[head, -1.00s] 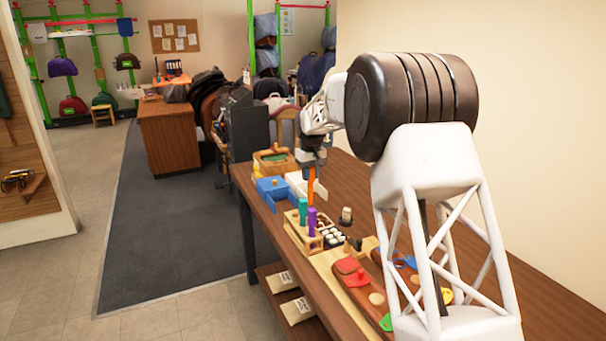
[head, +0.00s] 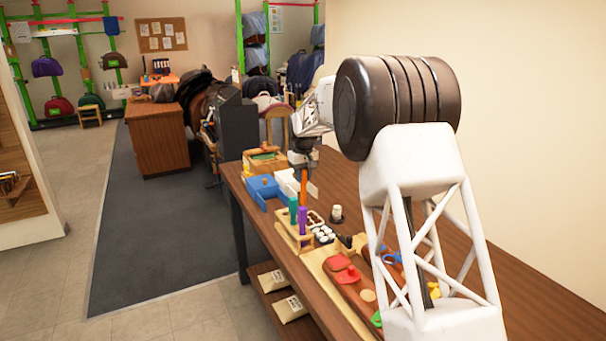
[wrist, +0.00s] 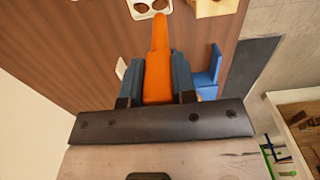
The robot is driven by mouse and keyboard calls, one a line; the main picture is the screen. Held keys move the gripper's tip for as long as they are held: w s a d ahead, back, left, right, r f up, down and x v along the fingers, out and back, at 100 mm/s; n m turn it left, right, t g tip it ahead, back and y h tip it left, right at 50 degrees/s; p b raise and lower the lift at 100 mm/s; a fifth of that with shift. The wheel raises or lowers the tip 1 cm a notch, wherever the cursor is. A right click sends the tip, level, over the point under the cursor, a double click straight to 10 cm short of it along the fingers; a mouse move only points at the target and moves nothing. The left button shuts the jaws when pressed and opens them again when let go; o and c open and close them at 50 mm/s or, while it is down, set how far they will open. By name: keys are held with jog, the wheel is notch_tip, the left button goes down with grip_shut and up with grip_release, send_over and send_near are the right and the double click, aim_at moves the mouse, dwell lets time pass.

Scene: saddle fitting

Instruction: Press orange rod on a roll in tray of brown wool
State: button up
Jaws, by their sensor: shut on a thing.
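My gripper (head: 303,171) is shut on the orange rod (head: 303,187), which points down above the workbench. In the wrist view the orange rod (wrist: 158,75) sits between the two dark blue fingers of my gripper (wrist: 159,82). The rod's tip lies in line with the near edge of a pale tray (wrist: 138,14) with round dark contents, cut off at the picture's top; I cannot tell whether they touch. I cannot tell which tray holds brown wool.
The wooden rack (head: 292,236) holds a purple rod (head: 302,219) and a teal rod (head: 293,209). A blue tray (head: 261,189) and a white box (head: 285,182) stand behind. Red and brown pieces lie in front.

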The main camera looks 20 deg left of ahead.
aim_at(303, 190)
jog(key=shift+f, duration=3.1)
dwell(2.0)
jog(key=shift+r, duration=0.15)
